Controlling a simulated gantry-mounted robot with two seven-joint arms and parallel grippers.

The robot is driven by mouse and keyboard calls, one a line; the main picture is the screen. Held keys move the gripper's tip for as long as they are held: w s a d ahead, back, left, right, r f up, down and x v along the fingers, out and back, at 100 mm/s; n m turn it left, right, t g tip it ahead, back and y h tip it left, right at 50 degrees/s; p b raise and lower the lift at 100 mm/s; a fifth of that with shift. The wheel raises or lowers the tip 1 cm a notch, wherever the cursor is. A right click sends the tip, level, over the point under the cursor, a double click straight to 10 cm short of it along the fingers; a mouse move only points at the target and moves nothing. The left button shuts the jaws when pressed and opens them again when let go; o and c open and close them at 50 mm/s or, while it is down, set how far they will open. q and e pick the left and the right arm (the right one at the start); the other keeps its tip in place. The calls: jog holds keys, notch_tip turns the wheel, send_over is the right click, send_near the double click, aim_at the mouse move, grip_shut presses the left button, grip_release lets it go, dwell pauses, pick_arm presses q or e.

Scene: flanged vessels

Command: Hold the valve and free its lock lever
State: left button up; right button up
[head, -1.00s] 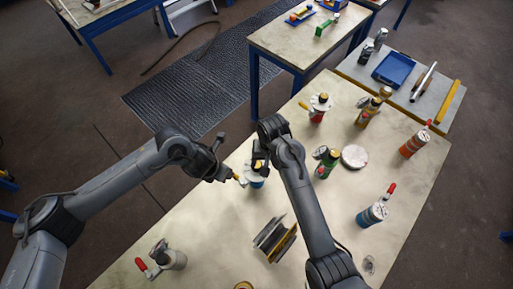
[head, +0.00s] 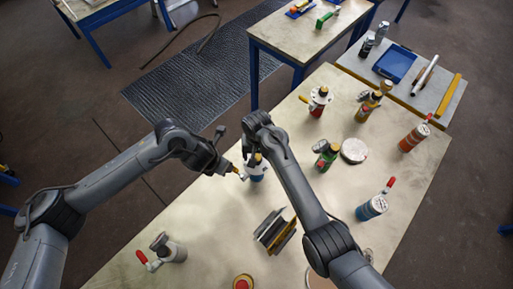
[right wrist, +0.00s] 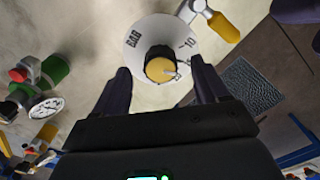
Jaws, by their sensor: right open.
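The valve is on a blue vessel (head: 257,175) near the middle of the table, between my two grippers. In the right wrist view its white flange disc (right wrist: 136,40) carries dark lettering and a black neck with a yellow top (right wrist: 160,69). A lever with a yellow handle (right wrist: 223,27) sticks out from the disc to the upper right. My right gripper (right wrist: 162,80) is open, its fingers on either side of the neck below the disc; contact cannot be judged. My left gripper (head: 226,168) is close to the lever's handle end; its jaws are too small to judge.
A green vessel with a gauge (head: 327,157) and a round pale disc (head: 354,150) stand to the right. Dark and yellow plates in a rack (head: 275,231) stand in front. A grey vessel with a red lever (head: 170,251) is at front left. Several other vessels stand toward the right.

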jog(key=shift+f, duration=1.2)
grip_shut()
dwell(0.6)
